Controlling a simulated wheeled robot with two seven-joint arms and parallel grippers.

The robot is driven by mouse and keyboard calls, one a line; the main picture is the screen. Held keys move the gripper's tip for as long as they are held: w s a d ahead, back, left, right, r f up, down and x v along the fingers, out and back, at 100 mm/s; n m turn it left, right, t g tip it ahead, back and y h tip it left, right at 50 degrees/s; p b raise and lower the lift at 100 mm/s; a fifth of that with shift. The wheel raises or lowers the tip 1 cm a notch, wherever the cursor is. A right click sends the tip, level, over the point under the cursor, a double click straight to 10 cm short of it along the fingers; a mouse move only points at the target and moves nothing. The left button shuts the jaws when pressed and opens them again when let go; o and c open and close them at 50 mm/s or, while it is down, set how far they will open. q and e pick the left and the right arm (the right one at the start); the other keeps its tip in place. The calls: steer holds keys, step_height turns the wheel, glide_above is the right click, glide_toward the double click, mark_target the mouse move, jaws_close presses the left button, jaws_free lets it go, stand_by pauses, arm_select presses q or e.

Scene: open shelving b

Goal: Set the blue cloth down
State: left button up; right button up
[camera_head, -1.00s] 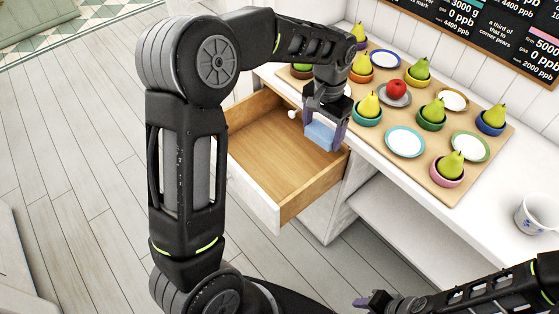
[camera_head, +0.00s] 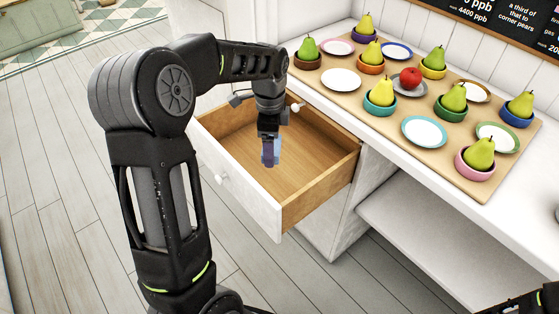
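The blue cloth (camera_head: 277,151) shows as a small light-blue patch at my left gripper (camera_head: 269,160). The gripper points down over the open wooden drawer (camera_head: 315,165). Its fingers are seen nearly edge-on and hide most of the cloth. The cloth appears held between the fingers, above or inside the drawer; its exact height over the drawer floor is hard to tell. My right gripper is out of view; only part of my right arm shows at the bottom right corner.
The drawer is empty apart from the gripper area. A board (camera_head: 455,170) on the white counter (camera_head: 400,165) carries pears in coloured bowls, plates and a red apple (camera_head: 410,77). An open shelf (camera_head: 420,235) lies below the counter.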

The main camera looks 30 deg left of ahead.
arm_select(q)
glide_above(272, 177)
steer(key=shift+f+b, duration=0.45)
steer(key=shift+f, duration=1.9)
steer(key=shift+f, duration=0.15)
steer(key=shift+f+b, duration=0.5)
steer(key=shift+f, duration=1.9)
steer(key=shift+f, duration=0.15)
steer(key=o, duration=1.3)
steer(key=shift+o, duration=0.2)
step_height(272, 177, up, 12)
steer(key=shift+r+p, duration=0.2)
steer(key=shift+p, duration=0.95)
